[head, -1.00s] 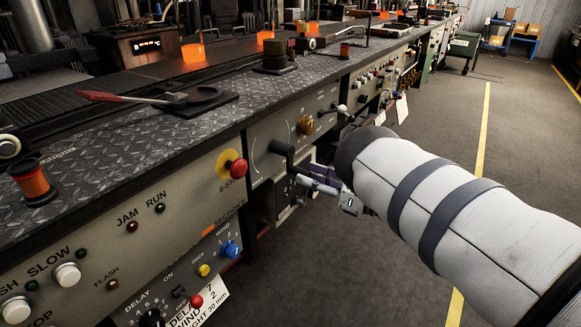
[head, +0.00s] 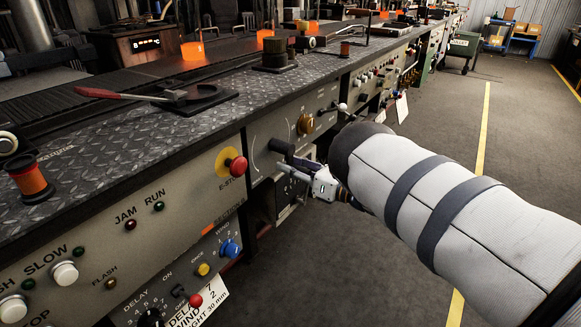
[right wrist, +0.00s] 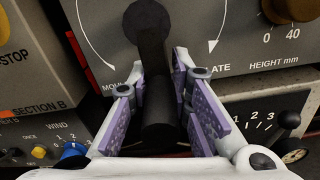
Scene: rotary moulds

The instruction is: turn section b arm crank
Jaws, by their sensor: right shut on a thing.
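The section B arm crank (head: 281,146) is a dark lever on the front of the grey machine panel, to the right of the red e-stop. In the right wrist view the black crank (right wrist: 150,60) shows its round hub at the top, and its handle comes down towards me between the purple finger pads. My right gripper (head: 297,168) is shut on the crank handle, with a pad on each side. It also shows in the right wrist view (right wrist: 163,92). My left gripper is not in view.
The red e-stop button (head: 238,167) is close left of the crank. A brass knob (head: 305,124) is to its right. Below are a blue knob (head: 230,248) and a hanging white tag (head: 205,302).

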